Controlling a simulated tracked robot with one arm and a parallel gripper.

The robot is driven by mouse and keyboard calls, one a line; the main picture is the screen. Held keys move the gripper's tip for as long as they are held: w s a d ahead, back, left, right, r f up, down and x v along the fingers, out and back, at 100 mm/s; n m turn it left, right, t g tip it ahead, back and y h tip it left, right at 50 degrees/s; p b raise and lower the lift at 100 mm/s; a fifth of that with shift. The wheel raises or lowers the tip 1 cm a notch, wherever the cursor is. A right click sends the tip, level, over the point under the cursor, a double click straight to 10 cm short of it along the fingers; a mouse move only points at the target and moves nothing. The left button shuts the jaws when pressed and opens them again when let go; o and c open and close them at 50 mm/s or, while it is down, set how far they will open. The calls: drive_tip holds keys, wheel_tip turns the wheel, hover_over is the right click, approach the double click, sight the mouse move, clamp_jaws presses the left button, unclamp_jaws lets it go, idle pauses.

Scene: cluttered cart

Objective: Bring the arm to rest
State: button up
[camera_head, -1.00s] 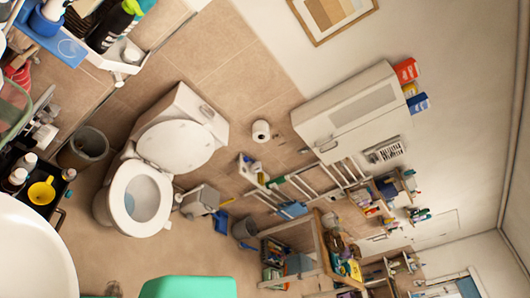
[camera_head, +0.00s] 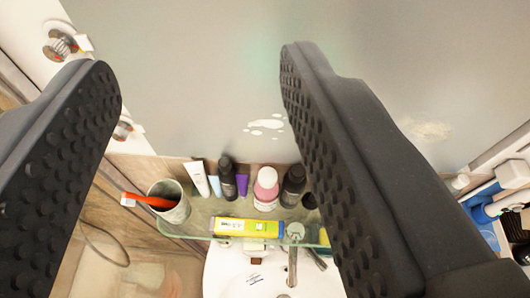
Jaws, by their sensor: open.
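My gripper (camera_head: 197,66) fills the front of the view. Its two black, studded fingers stand wide apart, one at the left edge and one right of centre. It is open, with nothing between the fingers. A grey mirror (camera_head: 200,60) shows behind the fingers. The rest of my arm is not in view.
A glass shelf (camera_head: 205,232) below the mirror holds a cup (camera_head: 172,212) with a red toothbrush (camera_head: 150,201), several bottles and tubes, and a yellow-green box (camera_head: 245,227). A white sink (camera_head: 225,275) with a tap lies beneath. A blue caddy (camera_head: 484,204) stands at right.

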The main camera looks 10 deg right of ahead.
drive_tip(key=shift+s, duration=0.1)
idle(0.3)
wheel_tip(320, 180, down, 15)
drive_tip(key=b, duration=1.4)
drive_tip(key=shift+r+b, duration=0.15)
drive_tip(key=shift+b, duration=0.2)
